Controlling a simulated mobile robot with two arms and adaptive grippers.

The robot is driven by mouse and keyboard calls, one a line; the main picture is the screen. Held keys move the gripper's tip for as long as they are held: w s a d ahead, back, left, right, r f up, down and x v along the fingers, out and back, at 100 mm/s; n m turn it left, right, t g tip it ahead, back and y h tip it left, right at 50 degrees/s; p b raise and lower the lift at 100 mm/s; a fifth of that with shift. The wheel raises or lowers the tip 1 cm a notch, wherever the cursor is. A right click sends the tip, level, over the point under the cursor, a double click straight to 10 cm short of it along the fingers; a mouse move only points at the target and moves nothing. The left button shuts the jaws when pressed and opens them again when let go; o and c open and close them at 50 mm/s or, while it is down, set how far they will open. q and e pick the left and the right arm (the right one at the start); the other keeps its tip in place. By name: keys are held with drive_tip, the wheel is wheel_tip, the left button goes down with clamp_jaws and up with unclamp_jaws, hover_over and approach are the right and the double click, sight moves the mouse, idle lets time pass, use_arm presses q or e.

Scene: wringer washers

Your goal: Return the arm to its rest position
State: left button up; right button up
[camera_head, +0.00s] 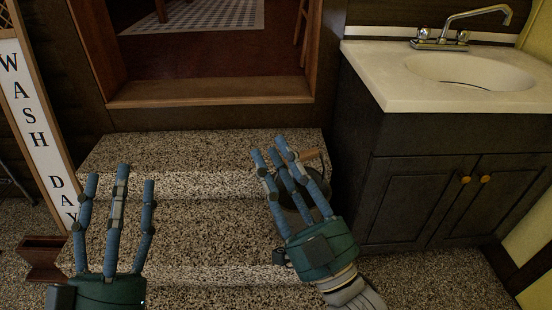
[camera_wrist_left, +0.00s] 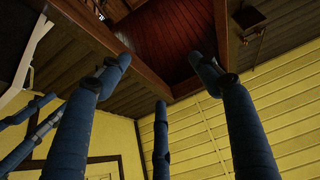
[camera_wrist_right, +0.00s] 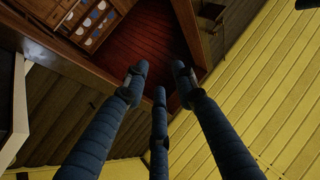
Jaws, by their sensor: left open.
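My left gripper (camera_head: 120,176) is at the lower left of the head view, its blue fingers extended, spread apart and empty. It also shows in the left wrist view (camera_wrist_left: 160,85), with nothing between the fingers. My right gripper (camera_head: 274,150) is right of centre in the head view, in front of the speckled steps. Its fingers are extended and apart, and no object shows between them in the right wrist view (camera_wrist_right: 158,85). A dark pot-like object with a light brown handle (camera_head: 313,154) is partly hidden behind the right fingers; I cannot tell whether they touch it.
Speckled steps (camera_head: 190,222) lead up to a wood-framed doorway (camera_head: 210,92). A dark sink cabinet (camera_head: 420,185) with a pale top stands at the right. A "WASH DAY" sign (camera_head: 28,110) and a reddish-brown container (camera_head: 42,258) are at the left.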

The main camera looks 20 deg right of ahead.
use_arm(q)
drive_tip(key=shift+r, duration=0.1)
use_arm(e)
drive_tip(key=shift+w, duration=0.1)
